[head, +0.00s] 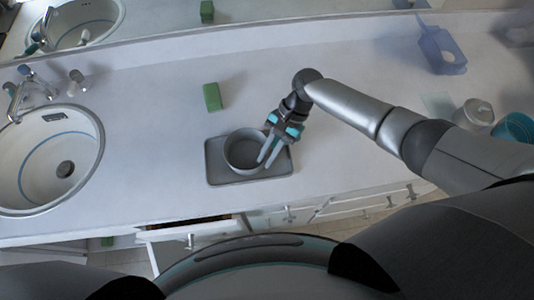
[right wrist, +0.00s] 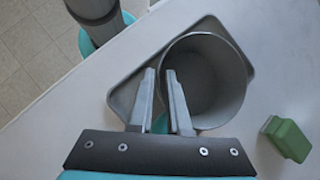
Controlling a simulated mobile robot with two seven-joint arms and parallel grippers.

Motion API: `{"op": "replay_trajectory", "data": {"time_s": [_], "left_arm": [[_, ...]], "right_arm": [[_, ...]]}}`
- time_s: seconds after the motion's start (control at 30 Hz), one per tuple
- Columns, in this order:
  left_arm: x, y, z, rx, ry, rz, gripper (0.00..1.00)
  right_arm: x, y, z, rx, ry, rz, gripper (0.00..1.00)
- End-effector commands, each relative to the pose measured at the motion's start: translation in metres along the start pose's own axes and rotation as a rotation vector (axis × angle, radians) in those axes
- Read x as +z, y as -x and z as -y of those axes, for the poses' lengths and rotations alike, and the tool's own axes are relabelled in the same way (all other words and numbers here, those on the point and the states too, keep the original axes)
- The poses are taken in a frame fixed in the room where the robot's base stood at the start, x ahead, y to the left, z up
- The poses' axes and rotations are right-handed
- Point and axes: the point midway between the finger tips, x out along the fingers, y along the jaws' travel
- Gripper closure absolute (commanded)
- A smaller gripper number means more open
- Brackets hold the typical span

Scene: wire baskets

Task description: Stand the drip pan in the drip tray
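The drip pan (head: 236,158) is a round, grey, open-topped pan, also seen in the right wrist view (right wrist: 212,84). It stands upright within the grey rectangular drip tray (head: 222,178), towards the middle of it; the tray's rim also shows in the right wrist view (right wrist: 122,97). My right gripper (head: 266,160) is at the pan's right side in the head view, fingers pointing down at its rim. In the right wrist view its two fingers (right wrist: 160,78) are apart with a gap between them, one overlapping the pan's edge. Whether they touch the pan is unclear. My left gripper is out of view.
A green block (head: 212,97) stands behind the tray, also in the right wrist view (right wrist: 288,139). A sink (head: 50,160) is at left. A blue translucent container (head: 440,50), a lidded pot (head: 475,115) and a teal cup (head: 515,127) are at right. The counter's front edge lies near the tray.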

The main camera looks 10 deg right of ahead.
Motion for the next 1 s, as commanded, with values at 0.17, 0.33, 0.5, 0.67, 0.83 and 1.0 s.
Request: {"op": "replay_trajectory", "data": {"time_s": [0.17, 0.33, 0.5, 0.67, 0.83, 1.0], "left_arm": [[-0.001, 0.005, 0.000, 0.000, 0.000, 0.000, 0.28], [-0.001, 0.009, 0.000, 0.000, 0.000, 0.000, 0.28], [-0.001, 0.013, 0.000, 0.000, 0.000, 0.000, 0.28], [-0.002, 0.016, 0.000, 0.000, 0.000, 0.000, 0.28], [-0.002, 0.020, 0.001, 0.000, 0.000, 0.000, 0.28], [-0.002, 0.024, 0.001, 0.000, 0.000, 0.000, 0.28]], "right_arm": [[0.000, 0.008, 0.000, 0.000, -0.001, -0.001, 0.84], [0.000, 0.014, 0.000, 0.000, 0.000, -0.001, 0.84], [0.000, 0.020, 0.000, -0.001, 0.000, -0.001, 0.84], [0.000, 0.026, 0.000, -0.001, -0.001, -0.001, 0.84], [0.000, 0.032, 0.000, -0.001, -0.001, -0.001, 0.84], [0.000, 0.037, 0.000, -0.001, -0.001, -0.001, 0.84]]}}
